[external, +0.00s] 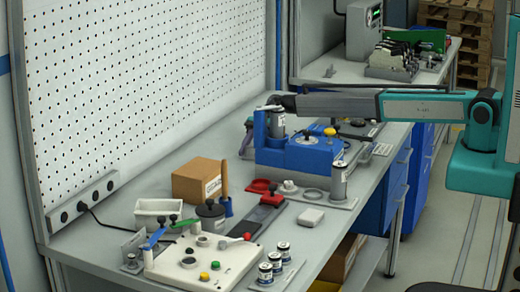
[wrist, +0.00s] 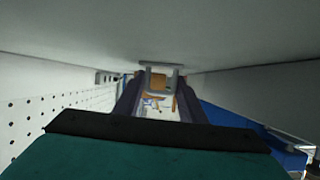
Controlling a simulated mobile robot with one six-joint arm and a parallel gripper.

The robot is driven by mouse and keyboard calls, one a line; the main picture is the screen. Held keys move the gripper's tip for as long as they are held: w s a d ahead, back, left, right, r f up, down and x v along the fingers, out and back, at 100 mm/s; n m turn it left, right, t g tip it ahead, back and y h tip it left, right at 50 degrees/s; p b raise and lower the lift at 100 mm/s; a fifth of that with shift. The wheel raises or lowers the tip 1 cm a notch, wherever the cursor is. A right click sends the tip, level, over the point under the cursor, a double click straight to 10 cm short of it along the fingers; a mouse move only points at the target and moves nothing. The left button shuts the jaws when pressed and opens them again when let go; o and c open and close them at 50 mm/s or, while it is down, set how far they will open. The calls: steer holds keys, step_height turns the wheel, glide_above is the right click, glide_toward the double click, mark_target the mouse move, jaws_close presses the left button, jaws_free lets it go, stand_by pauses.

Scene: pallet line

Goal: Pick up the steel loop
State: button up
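A flat grey ring (external: 305,194), which looks like the steel loop, lies on a grey plate (external: 343,205) in the middle of the bench. It is between a small pale round fitting (external: 288,187) and an upright silver cylinder (external: 338,180). My gripper (external: 268,107) is at the end of the outstretched arm, above the blue machine, behind and left of the ring and well apart from it. Its fingers are too small to read in the external view.
The blue machine (external: 300,155) with a silver canister (external: 277,124) stands close below my gripper. A cardboard box (external: 197,181), white bin (external: 158,212) and cream control box (external: 215,265) crowd the near bench. A pegboard wall (external: 150,80) borders the left side.

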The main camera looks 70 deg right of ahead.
mark_target(252, 157)
steer(key=shift+c, duration=0.8)
steer(key=shift+r, duration=0.15)
step_height(252, 157, up, 10)
steer(key=b, duration=0.3)
